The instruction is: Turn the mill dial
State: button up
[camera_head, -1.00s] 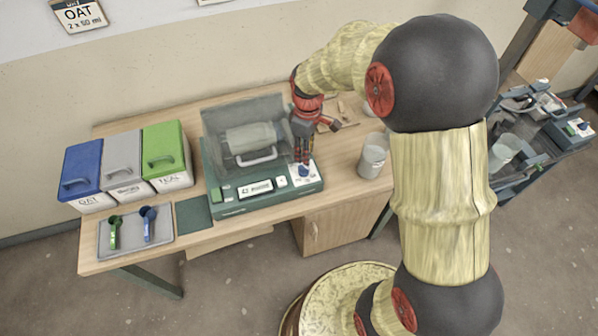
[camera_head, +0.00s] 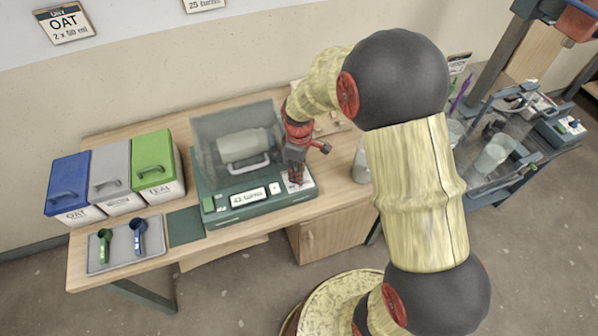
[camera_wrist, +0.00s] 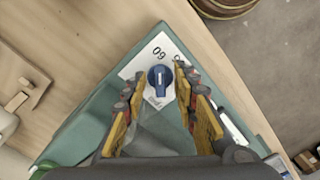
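The mill (camera_head: 255,208) is a green box on the table in the head view, with a clear cover over a pale jar (camera_head: 240,147). Its front display (camera_head: 248,197) seems to read 42 turns. The mill dial (camera_wrist: 160,76) is a round blue knob with a white line, on a white numbered plate in the wrist view. My gripper (camera_wrist: 157,80) has its fingers apart on both sides of the dial, with a visible gap at the left finger; contact on the right is unclear. In the head view my gripper (camera_head: 296,181) points down at the mill's front right corner and mostly hides the dial.
Blue (camera_head: 69,184), grey (camera_head: 113,174) and green (camera_head: 153,158) lidded bins stand left. A tray (camera_head: 124,256) holds a green and a blue scoop. A bucket (camera_head: 362,165) stands right of the mill, partly behind my arm. Wall signs show OAT (camera_head: 64,22) and 25 turns (camera_head: 204,4).

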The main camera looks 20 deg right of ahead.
jog(key=shift+c, duration=0.6)
grip_shut()
jog(key=m+p, duration=0.2)
jog(key=m, duration=0.2)
jog(key=shift+s+a+r, duration=0.1)
jog(key=m+p, duration=0.2)
jog(key=m, duration=0.2)
jog(key=shift+a+m, duration=0.1)
jog(key=shift+m, duration=0.2)
jog(key=m+p, duration=0.1)
jog(key=m, duration=0.4)
jog(key=shift+a+p, duration=0.15)
jog(key=shift+p, duration=0.2)
jog(key=m+p, duration=0.1)
jog(key=m, duration=0.5)
jog(key=shift+a, duration=0.15)
jog(key=shift+m, duration=0.3)
